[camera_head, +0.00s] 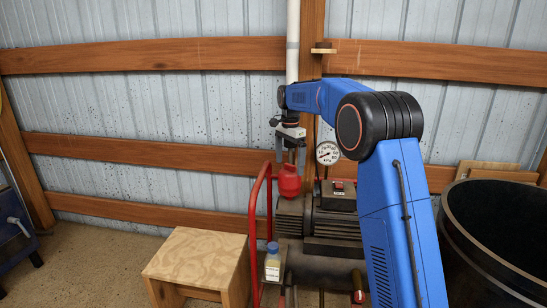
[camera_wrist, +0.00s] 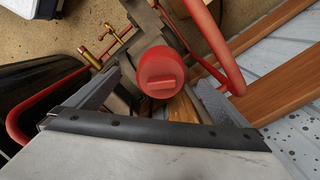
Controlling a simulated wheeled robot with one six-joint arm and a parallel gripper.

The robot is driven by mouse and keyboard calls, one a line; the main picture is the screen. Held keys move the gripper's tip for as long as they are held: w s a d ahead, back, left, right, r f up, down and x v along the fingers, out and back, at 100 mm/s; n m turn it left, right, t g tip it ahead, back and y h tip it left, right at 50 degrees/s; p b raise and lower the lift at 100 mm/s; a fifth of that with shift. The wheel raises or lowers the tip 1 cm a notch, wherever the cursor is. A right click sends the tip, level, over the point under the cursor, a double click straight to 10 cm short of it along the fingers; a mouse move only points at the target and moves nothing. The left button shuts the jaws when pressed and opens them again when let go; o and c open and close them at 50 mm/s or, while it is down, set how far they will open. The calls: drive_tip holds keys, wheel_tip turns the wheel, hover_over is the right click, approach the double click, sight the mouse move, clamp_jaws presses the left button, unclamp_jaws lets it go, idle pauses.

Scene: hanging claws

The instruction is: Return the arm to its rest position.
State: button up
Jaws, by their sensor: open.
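My blue arm reaches forward over a dark compressor (camera_head: 318,222). My gripper (camera_head: 289,155) hangs from its end, pointing down, with its fingers apart. A red rounded part (camera_head: 289,182) sits just below the fingertips on the compressor's left end. In the wrist view, its round red top (camera_wrist: 160,72) with a raised bar shows between the two spread fingers. No gap closes between fingers and red part; I cannot tell the exact height between them.
A red tube handle (camera_head: 256,220) rises left of the compressor. A gauge (camera_head: 328,153) stands right of my gripper. A wooden stool (camera_head: 197,257), a small bottle (camera_head: 272,264) and a black drum (camera_head: 455,265) stand nearby. A white pipe (camera_head: 293,40) runs up the wall behind.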

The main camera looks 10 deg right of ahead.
drive_tip(key=s+d+r+n+t, duration=0.1)
drive_tip(key=s+d+r+n, duration=0.15)
drive_tip(key=s, duration=0.75)
drive_tip(key=s+d+r+n+t, duration=0.1)
drive_tip(key=s+r+n, duration=0.15)
drive_tip(key=s, duration=0.65)
drive_tip(key=s+d+r+n, duration=0.2)
drive_tip(key=s+r, duration=0.1)
drive_tip(key=s, duration=0.7)
drive_tip(key=s+d+f+n+t, duration=0.1)
drive_tip(key=s+f+n, duration=0.2)
drive_tip(key=s, duration=1)
drive_tip(key=s+d+f+n+t, duration=0.1)
drive_tip(key=s+f+n, duration=0.2)
drive_tip(key=s+f, duration=0.6)
drive_tip(key=s, duration=0.5)
drive_tip(key=shift+f+t, duration=0.2)
drive_tip(key=shift+t, duration=0.2)
